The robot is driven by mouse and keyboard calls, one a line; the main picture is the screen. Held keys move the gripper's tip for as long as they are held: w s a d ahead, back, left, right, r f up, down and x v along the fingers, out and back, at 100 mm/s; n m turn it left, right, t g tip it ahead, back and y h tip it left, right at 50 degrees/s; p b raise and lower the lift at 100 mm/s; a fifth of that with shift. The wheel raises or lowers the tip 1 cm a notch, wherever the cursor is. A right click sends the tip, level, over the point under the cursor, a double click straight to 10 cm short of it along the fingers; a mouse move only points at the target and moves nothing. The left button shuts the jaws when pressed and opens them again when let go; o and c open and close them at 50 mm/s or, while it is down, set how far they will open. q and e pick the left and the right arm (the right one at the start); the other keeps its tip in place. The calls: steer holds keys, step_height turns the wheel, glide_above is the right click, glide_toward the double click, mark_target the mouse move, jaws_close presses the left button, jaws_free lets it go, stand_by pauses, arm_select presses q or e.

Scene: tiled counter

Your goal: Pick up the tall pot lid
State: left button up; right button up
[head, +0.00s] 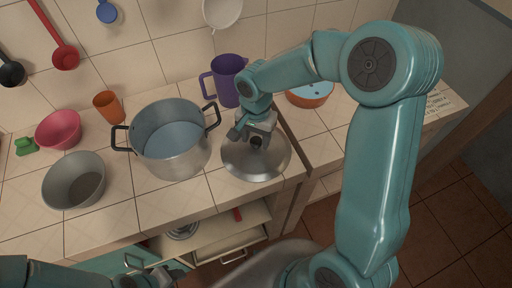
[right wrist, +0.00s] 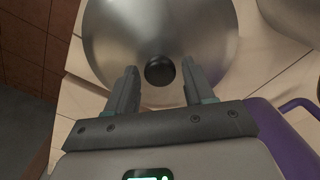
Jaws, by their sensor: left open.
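The pot lid (head: 240,163) is a round domed steel lid with a dark knob. It lies on the counter near the front edge, right of the pot. In the right wrist view the lid (right wrist: 205,30) fills the top middle, and its black knob (right wrist: 160,70) shows between my fingertips. My right gripper (head: 257,141) is over the lid, open, with a gap on each side of the knob. In the head view it partly hides the knob. My left gripper (head: 150,279) is low at the bottom left, in front of the counter, open and away from the lid.
A steel pot (head: 175,160) with black handles stands left of the lid. A purple jug (head: 228,82) stands behind it. A grey bowl (head: 70,180), pink bowl (head: 58,130) and orange cup (head: 108,106) are further left. An orange bowl (head: 310,97) sits behind my right arm.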

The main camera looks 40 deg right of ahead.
jaws_close()
